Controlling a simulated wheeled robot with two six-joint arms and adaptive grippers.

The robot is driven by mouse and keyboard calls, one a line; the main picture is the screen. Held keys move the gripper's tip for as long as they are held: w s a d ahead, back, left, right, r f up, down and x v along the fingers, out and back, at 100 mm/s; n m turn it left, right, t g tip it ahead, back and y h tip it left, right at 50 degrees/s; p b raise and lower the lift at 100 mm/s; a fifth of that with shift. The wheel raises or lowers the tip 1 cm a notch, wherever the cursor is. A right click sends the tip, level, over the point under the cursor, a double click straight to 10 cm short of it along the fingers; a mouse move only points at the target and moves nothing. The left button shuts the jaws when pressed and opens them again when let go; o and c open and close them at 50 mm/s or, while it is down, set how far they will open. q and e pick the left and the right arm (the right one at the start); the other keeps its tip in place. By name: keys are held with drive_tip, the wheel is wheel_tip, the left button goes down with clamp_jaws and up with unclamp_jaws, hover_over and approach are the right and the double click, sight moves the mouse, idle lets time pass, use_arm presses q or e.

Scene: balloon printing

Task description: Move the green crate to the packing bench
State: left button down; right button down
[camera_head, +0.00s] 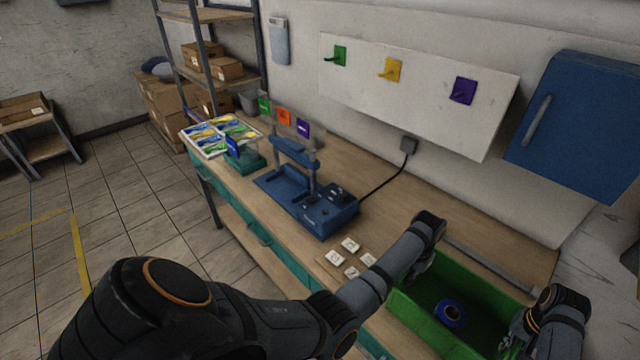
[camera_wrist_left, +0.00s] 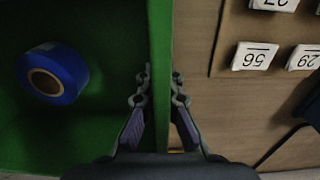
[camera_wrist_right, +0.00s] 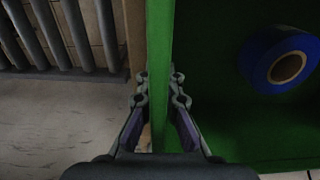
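The green crate (camera_head: 478,275) sits at the right end of the wooden workbench, with a blue tape roll (camera_head: 450,314) inside. My left gripper (camera_wrist_left: 160,80) straddles one crate wall (camera_wrist_left: 160,25), fingertips against both faces; it looks shut on it. My right gripper (camera_wrist_right: 160,82) straddles another wall (camera_wrist_right: 160,30) the same way and also looks shut on it. In the head view both grippers are mostly hidden by my wrists and the crate rim. A small table (camera_head: 50,150) with a box stands at far left; I cannot tell whether it is the packing bench.
The workbench (camera_head: 470,220) carries a blue press (camera_head: 315,215), several numbered white tiles (camera_head: 350,244) beside the crate, and a tray of coloured balloons (camera_head: 190,145). A blue wall cabinet (camera_head: 580,125) hangs above right. Shelves with boxes (camera_head: 225,70) stand behind. Floor (camera_head: 130,230) at left is clear.

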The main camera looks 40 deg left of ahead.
use_arm(q)
drive_tip(key=shift+f+b, duration=0.4)
drive_tip(key=shift+f, duration=0.25)
use_arm(e)
drive_tip(key=shift+f, duration=0.7)
use_arm(q)
drive_tip(key=c, duration=1.8)
unclamp_jaws()
drive_tip(key=shift+r+p, duration=0.25)
drive_tip(key=shift+p, duration=0.05)
use_arm(e)
drive_tip(key=c, duration=1.8)
unclamp_jaws()
drive_tip(key=shift+r, duration=0.25)
use_arm(q)
drive_tip(key=shift+o, duration=1.4)
use_arm(e)
drive_tip(key=shift+o, duration=1.4)
use_arm(q)
drive_tip(key=shift+r, duration=0.1)
wheel_tip(320, 180, up, 12)
drive_tip(key=shift+f, duration=0.1)
use_arm(e)
wheel_tip(320, 180, up, 12)
